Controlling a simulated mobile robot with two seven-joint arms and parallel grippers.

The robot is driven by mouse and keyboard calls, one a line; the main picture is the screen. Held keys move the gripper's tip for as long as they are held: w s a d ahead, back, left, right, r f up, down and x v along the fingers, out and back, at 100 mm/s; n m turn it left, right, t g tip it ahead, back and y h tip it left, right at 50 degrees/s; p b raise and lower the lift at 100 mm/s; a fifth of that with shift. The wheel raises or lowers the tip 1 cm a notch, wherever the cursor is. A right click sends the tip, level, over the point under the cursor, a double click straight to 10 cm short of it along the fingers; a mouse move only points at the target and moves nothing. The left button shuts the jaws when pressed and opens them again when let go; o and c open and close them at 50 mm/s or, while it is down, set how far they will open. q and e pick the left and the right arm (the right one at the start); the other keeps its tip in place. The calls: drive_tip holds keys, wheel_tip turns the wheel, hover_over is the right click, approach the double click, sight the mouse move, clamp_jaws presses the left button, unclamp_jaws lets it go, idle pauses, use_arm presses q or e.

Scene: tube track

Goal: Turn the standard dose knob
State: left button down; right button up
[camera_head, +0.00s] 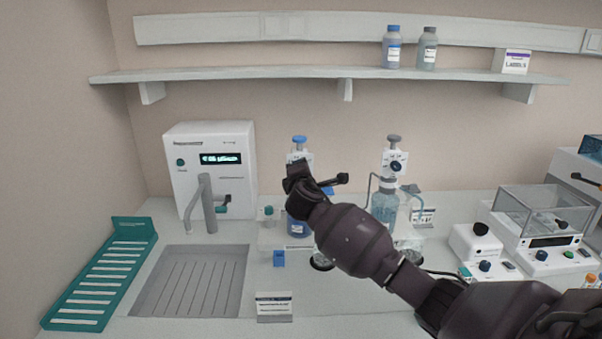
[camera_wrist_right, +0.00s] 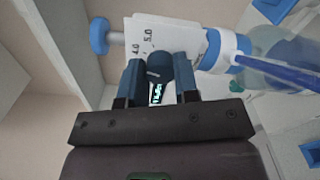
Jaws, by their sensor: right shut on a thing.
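The blue-capped bottle dispenser (camera_head: 297,228) stands on the bench left of the middle, with a blue plunger top (camera_head: 299,140). Its white dose plate (camera_wrist_right: 150,38) fills the upper part of the right wrist view and shows the marks 4.0 and 5.0. A dark blue dose knob (camera_wrist_right: 159,65) sits at the plate's lower edge in that view. My right gripper (camera_head: 298,176) reaches in from the lower right and has its two fingers around the knob, shut on it. It hides the knob in the head view. My left gripper is not in view.
A grey-topped dispenser (camera_head: 388,196) stands to the right, close behind my right arm. A white machine with a display (camera_head: 210,140) and a grey sink tray (camera_head: 192,280) are on the left, beside a teal rack (camera_head: 100,276). A small sign (camera_head: 273,307) stands in front.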

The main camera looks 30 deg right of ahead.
drive_tip(key=shift+f+m, duration=0.1)
drive_tip(key=shift+m, duration=0.4)
drive_tip(key=o, duration=0.9)
drive_tip(key=v, duration=1.1)
drive_tip(key=shift+b, duration=0.3)
drive_tip(key=shift+w, duration=0.1)
